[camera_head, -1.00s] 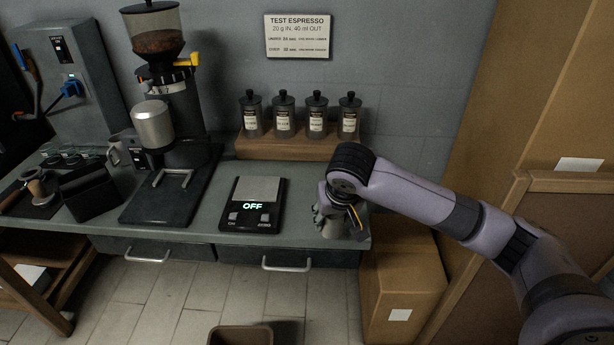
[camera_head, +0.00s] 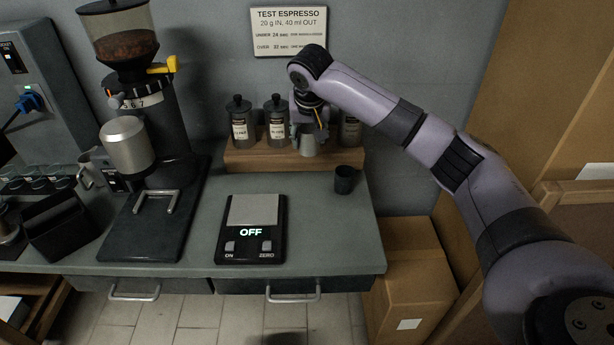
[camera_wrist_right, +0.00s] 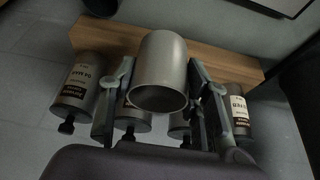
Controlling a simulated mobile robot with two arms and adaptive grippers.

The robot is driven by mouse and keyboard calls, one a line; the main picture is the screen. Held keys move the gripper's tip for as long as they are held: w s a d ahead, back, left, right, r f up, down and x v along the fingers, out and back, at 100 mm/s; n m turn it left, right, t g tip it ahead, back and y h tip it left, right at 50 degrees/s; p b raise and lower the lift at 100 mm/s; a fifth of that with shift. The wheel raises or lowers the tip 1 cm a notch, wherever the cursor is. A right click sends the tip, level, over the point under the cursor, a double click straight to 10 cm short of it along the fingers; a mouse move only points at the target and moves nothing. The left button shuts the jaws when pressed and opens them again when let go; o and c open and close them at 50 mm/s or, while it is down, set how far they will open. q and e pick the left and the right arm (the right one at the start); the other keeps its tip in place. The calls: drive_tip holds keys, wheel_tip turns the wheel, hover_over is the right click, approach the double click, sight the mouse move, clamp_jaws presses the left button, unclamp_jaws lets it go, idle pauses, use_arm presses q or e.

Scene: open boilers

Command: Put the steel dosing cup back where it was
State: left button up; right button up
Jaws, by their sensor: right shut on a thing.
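The steel dosing cup (camera_head: 309,147) is grey metal and hangs in my right gripper (camera_head: 306,132), in front of the canister shelf in the head view. In the right wrist view the cup (camera_wrist_right: 160,68) sits between the two fingers, with its open rim towards the lower part of the picture. The fingers are shut on its sides. In the head view the arm and gripper hide part of the canisters behind. I cannot tell whether the cup touches the shelf. My left gripper is not in view.
Labelled canisters (camera_head: 240,122) stand on the wooden shelf (camera_head: 262,157) along the wall. A small dark cup (camera_head: 344,181) stands on the counter at the right. The scale (camera_head: 251,232) shows OFF. The grinder (camera_head: 150,140) is at left.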

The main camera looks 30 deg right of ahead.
sight(309, 152)
wheel_tip(309, 152, down, 5)
drive_tip(key=shift+w+f, duration=0.15)
wheel_tip(309, 152, down, 4)
drive_tip(key=shift+f, duration=0.25)
wheel_tip(309, 152, down, 4)
drive_tip(key=shift+w+r, duration=0.1)
drive_tip(key=shift+r, duration=0.15)
drive_tip(key=shift+f, duration=0.25)
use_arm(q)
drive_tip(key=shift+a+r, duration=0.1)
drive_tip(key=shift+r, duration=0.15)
use_arm(e)
drive_tip(key=shift+f, duration=0.1)
drive_tip(key=o, duration=0.8)
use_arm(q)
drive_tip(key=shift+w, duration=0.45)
use_arm(e)
drive_tip(key=o, duration=0.4)
drive_tip(key=shift+c, duration=0.2)
